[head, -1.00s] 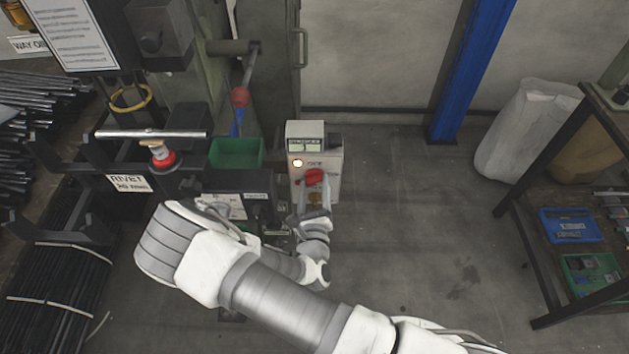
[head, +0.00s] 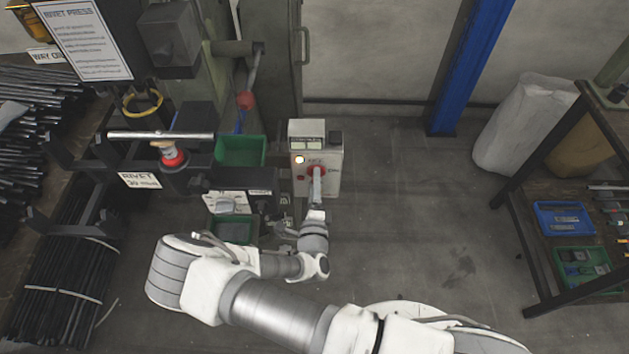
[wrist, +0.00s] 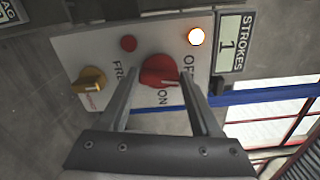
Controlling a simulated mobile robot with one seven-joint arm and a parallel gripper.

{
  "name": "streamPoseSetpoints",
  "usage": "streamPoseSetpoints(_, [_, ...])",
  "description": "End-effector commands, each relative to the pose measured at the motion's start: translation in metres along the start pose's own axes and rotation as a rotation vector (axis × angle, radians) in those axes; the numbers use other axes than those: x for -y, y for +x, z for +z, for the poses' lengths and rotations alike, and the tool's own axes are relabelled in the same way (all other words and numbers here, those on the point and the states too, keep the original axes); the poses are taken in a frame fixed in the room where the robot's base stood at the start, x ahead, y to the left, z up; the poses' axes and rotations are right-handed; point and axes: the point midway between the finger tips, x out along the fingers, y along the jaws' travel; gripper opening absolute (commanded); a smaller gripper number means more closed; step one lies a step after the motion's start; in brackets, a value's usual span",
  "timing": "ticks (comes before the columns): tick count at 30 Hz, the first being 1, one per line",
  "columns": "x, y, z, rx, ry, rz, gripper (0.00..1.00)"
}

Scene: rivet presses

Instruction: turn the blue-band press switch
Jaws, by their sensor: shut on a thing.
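A red rotary switch (head: 312,170) sits on the light grey control box (head: 329,157). In the wrist view the red switch (wrist: 158,69) lies between my fingertips, with the labels OFF and ON beside it. My gripper (wrist: 160,80) is shut on it, one finger on either side. In the head view my gripper (head: 317,183) reaches the box from below, and its fingers partly cover the switch.
The box also carries a lit lamp (wrist: 196,36), a yellow knob (wrist: 89,80), a small red button (wrist: 129,43) and a STROKES counter (wrist: 234,42) reading 1. A green bin (head: 240,152) stands left of the box. The floor to its right is clear.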

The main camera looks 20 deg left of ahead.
Motion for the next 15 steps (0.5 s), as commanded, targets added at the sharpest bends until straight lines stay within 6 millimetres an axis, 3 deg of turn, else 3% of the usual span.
streamPoseSetpoints(15, [-0.0003,0.0004,-0.0002,-0.001,-0.205,-0.001,0.09])
